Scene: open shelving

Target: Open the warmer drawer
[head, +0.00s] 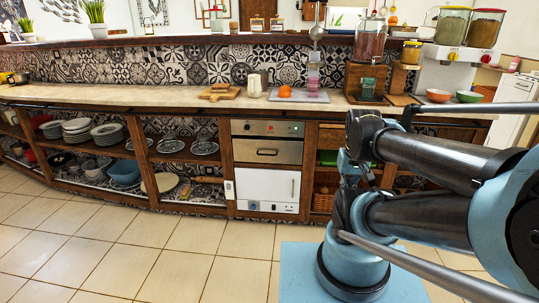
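The warmer drawer (285,151) has a steel front with a dark handle (267,152) across its middle. It sits under the counter, near the centre of the head view, below a steel control panel (262,129) with small knobs or lights. The drawer front is flush with the unit and looks shut. My arm fills the right side of the view, to the right of the drawer and apart from it. I cannot make out my gripper or its fingers in this view.
A white appliance (268,187) is directly below the drawer. Open shelves with plates (78,130) and bowls lie to the left; a wicker basket (323,201) is to the right. The tiled floor (185,250) in front is clear. The counter (150,95) runs above.

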